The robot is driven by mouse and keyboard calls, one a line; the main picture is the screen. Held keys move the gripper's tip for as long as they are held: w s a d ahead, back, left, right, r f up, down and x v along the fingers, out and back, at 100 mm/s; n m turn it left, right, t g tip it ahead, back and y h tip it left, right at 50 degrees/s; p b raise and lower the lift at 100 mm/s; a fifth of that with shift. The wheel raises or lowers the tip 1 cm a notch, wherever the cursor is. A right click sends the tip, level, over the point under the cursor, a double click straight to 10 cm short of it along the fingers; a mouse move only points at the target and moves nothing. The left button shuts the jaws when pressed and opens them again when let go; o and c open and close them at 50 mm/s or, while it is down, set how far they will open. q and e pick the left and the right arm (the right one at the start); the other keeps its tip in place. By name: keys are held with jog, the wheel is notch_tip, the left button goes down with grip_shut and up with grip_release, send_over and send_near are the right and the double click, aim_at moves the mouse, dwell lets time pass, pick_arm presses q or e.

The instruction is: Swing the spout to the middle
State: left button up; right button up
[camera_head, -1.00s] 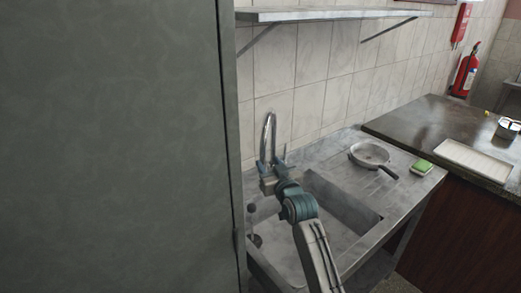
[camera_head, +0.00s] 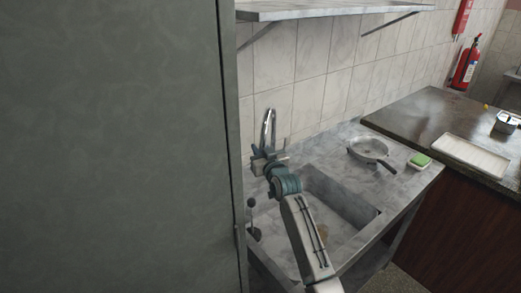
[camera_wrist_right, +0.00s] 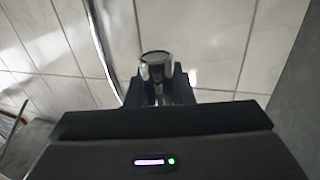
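The chrome spout (camera_head: 268,125) is a tall curved tube standing at the back left of the sink (camera_head: 345,205), near the tiled wall. My right gripper (camera_head: 269,151) is in front of the spout's lower part, with its fingers apart, and hides the spout's base. In the right wrist view the curved tube (camera_wrist_right: 103,45) rises at the left. A short metal cylinder (camera_wrist_right: 156,66) shows just beyond and between the fingers of the right gripper (camera_wrist_right: 160,84). I cannot tell whether they touch it. My left gripper is not in view.
A tall grey panel (camera_head: 115,150) fills the left, close to the sink. A metal shelf (camera_head: 330,11) is above. A pan (camera_head: 368,150) and a green sponge (camera_head: 420,159) sit right of the sink. A dark counter with a white tray (camera_head: 470,155) stands farther right.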

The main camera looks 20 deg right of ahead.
grip_shut()
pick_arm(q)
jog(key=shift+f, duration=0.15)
